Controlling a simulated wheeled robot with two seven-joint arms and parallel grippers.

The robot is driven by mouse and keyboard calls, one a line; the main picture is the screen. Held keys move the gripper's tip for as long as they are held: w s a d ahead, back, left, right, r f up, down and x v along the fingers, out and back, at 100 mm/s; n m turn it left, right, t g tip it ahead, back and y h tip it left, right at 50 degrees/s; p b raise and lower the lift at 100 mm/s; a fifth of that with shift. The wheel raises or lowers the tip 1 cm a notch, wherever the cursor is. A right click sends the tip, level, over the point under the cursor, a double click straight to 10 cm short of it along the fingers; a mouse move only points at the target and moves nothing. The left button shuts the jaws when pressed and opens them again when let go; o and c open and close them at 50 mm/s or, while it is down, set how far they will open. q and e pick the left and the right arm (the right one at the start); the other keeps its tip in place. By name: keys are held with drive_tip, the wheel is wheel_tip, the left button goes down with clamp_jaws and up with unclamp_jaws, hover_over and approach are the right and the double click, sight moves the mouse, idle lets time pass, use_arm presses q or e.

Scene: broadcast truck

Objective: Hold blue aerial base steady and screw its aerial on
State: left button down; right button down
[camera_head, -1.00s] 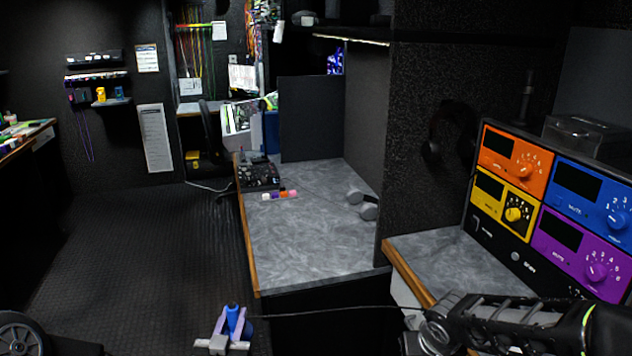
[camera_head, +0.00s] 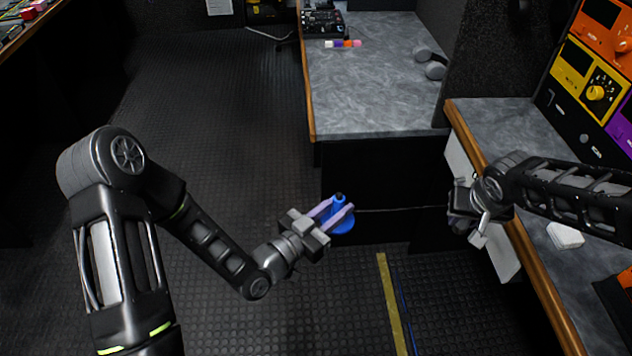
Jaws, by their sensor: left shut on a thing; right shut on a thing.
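The blue aerial base (camera_head: 339,222) is a round disc with an upright stem and a dark top. My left gripper (camera_head: 339,207) is shut on its stem with pale purple fingers, holding it in the air in front of the desk. My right gripper (camera_head: 463,212) is to the right, beside the right counter, and shut. A thin dark aerial (camera_head: 405,209) runs nearly level from it towards the base, so it appears held there. The grip itself is hidden by the wrist. The aerial's left end is near the base in the picture; I cannot tell whether they touch.
A grey desk (camera_head: 375,85) with a wooden edge stands behind, bearing headphones (camera_head: 431,63) and small coloured blocks (camera_head: 343,43). The right counter (camera_head: 490,125) is close to my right arm. A yellow strip (camera_head: 391,300) lies on the open floor.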

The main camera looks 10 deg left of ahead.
sight(347, 228)
use_arm(q)
drive_tip(key=shift+s+d+f+m+g+h, duration=0.35)
drive_tip(key=shift+s+d+h, duration=0.15)
drive_tip(key=shift+d, duration=0.25)
drive_tip(key=shift+s+d+f+m+g+h, duration=0.25)
drive_tip(key=shift+s+d+m+h, duration=0.15)
drive_tip(key=shift+d, duration=0.3)
use_arm(e)
drive_tip(key=s+a+r, duration=0.1)
drive_tip(key=a+r, duration=0.4)
drive_tip(key=a, duration=0.7)
drive_tip(key=s+a+r, duration=0.1)
drive_tip(key=a+r, duration=0.4)
drive_tip(key=a, duration=0.7)
drive_tip(key=shift+r, duration=0.2)
drive_tip(key=shift+f, duration=0.1)
